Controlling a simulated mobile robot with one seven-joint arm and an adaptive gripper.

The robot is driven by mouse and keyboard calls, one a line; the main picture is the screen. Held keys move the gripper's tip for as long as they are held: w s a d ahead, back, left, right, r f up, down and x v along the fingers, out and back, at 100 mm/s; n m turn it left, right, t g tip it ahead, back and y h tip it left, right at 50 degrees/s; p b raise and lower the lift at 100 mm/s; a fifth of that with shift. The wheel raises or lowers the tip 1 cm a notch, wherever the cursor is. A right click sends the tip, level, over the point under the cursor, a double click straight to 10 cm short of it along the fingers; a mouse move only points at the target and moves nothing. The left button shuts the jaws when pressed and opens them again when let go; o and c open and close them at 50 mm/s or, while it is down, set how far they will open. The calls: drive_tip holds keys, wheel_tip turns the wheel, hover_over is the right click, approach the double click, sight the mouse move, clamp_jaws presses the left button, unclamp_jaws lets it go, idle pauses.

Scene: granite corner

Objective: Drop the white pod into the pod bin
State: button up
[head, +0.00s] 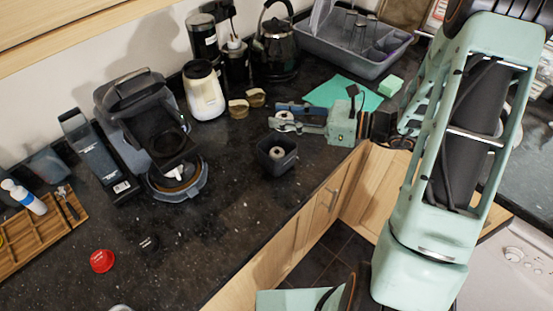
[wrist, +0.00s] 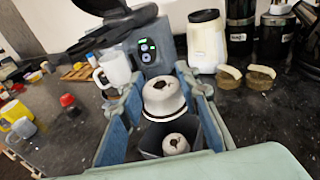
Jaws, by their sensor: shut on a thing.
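My gripper (head: 281,117) reaches in from the right over the dark counter, its blue fingers shut on the white pod (head: 285,115). In the wrist view the white pod (wrist: 163,97) sits between the fingertips of my gripper (wrist: 160,80), with a dark punctured hole in its top. The pod bin (head: 267,160) is a small dark square container on the counter, just in front of the gripper in the head view. It also shows in the wrist view (wrist: 150,139), partly hidden by the held pod. Another whitish used pod (wrist: 175,145) lies inside the bin.
A coffee machine (head: 130,105) stands to the left. A teal cloth (head: 340,91) and dish rack (head: 365,50) lie beyond my gripper. A red pod (head: 103,261) lies front left.

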drive_tip(key=shift+f+b, duration=0.8)
drive_tip(key=shift+f, duration=0.75)
drive_tip(key=shift+r, duration=0.1)
drive_tip(key=o, duration=1)
drive_tip(key=shift+c, duration=0.2)
drive_tip(key=v, duration=1.2)
